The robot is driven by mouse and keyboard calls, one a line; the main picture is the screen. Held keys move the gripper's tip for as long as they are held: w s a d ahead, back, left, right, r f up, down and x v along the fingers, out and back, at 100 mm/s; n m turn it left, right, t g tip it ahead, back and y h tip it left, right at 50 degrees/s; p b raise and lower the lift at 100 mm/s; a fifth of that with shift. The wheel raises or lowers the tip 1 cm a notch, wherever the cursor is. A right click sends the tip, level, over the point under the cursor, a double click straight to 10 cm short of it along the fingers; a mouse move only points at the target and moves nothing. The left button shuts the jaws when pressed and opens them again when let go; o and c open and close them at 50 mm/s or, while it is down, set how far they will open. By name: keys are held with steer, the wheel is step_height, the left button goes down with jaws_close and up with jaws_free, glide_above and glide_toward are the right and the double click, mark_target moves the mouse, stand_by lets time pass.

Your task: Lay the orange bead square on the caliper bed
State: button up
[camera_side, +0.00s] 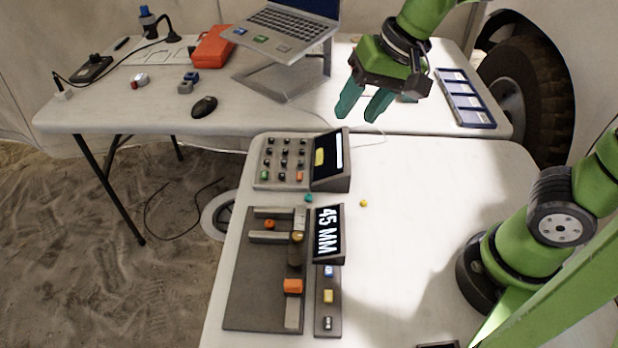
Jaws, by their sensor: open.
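A small orange bead (270,224) sits on the caliper bed (262,290), in the gap between the caliper's two pale jaws. Whether it touches either jaw, or lies square, is too small to tell. The caliper also carries a larger orange block (293,286) on its rail and a tilted display (328,233) reading 45 MM. My gripper (364,105) is open, with two teal fingers pointing down and nothing between them. It hangs high, well away from the bead, up and to the right of it in the picture.
The back table holds a laptop on a stand (285,80) and a blue compartment tray (465,98).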

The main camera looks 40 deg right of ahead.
steer(key=s+d+n+t, duration=0.1)
steer(key=s+d+t, duration=0.2)
steer(key=s+d, duration=0.3)
steer(key=shift+s+r, duration=0.25)
steer(key=shift+s, duration=0.3)
